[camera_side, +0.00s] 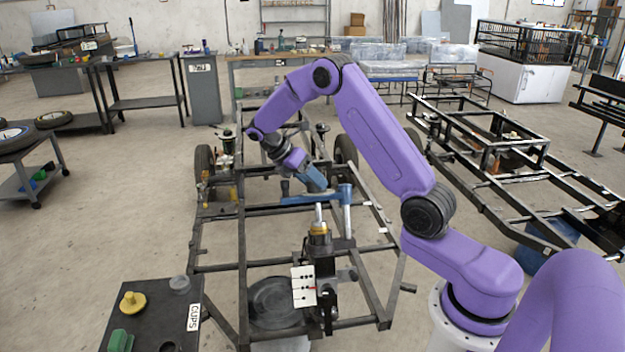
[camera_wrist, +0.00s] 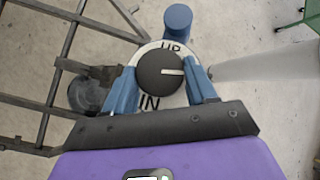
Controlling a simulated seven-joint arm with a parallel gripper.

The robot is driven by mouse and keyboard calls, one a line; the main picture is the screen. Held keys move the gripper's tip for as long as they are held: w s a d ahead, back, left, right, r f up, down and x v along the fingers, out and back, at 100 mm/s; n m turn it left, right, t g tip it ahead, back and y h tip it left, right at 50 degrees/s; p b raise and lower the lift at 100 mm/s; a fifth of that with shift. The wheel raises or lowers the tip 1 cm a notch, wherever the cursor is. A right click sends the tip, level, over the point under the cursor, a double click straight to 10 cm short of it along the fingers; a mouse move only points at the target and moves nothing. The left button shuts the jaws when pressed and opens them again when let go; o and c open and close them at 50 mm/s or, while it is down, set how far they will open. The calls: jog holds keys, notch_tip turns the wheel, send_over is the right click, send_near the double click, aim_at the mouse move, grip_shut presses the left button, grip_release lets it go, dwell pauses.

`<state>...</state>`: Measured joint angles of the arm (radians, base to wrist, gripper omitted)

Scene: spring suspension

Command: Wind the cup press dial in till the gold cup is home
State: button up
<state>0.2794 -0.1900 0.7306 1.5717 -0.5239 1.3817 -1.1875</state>
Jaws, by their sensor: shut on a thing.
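The dial (camera_wrist: 158,72) is a dark round knob with a white pointer line turned to the right, on a pale ring lettered UP and IN. My gripper (camera_wrist: 164,78) has its blue fingers on both sides of the dial and is shut on it. In the side view my gripper (camera_side: 314,181) reaches down to the top of the blue cup press (camera_side: 345,206), hiding the dial. The silver press ram (camera_side: 319,213) points down at the gold cup (camera_side: 320,228), which sits upright on a dark holder below it. How far the cup is seated cannot be told.
A dark table (camera_side: 158,331) marked CUPS at front left holds a yellow cup (camera_side: 132,302) and a green part (camera_side: 120,340). A tubular frame (camera_side: 243,262) surrounds the press. A white card (camera_side: 303,286) hangs below the cup.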

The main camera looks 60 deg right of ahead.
jog(key=m+g, duration=0.1)
jog(key=m+g+y, duration=0.1)
jog(key=m, duration=0.1)
jog(key=shift+w+f+m+g, duration=0.15)
jog(key=shift+w+m+g, duration=0.05)
jog(key=shift+m+g, duration=0.1)
jog(key=shift+w+d+m+g+y, duration=0.15)
jog(key=shift+m+g+y, duration=0.5)
jog(key=shift+m, duration=0.45)
jog(key=shift+d+m+g+y, duration=0.1)
jog(key=shift+m+g+y, duration=0.5)
jog(key=shift+m, duration=0.5)
jog(key=o, duration=1.1)
jog(key=shift+c, duration=0.2)
